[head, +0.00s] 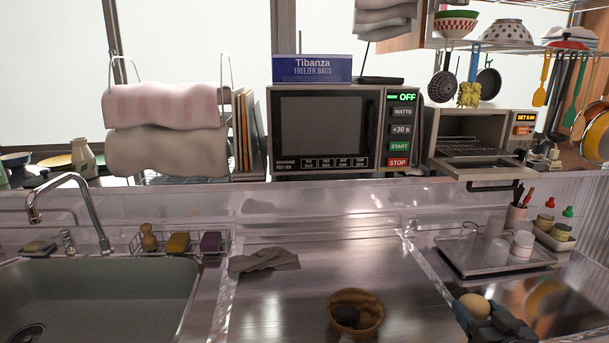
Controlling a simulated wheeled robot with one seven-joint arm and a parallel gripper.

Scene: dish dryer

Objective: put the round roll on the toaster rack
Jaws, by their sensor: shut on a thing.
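The round roll (474,306) is a pale tan ball at the lower right of the head view. My gripper (482,320) is dark blue-grey and shut on it, above the counter's right part. The gripper hides the roll's lower side. The toaster oven (440,121) stands on the raised shelf at the right, beside the microwave. Its door (486,170) is folded down open. The toaster rack (468,148) shows inside as thin metal bars with nothing visible on it. The roll and gripper are well below and in front of the toaster.
A metal tray (478,268) with white cups lies between my gripper and the toaster. A condiment holder (555,238) stands to its right. Ladles and a yellow brush (468,94) hang above the toaster. A brown bowl (371,328) sits on the mostly clear middle counter.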

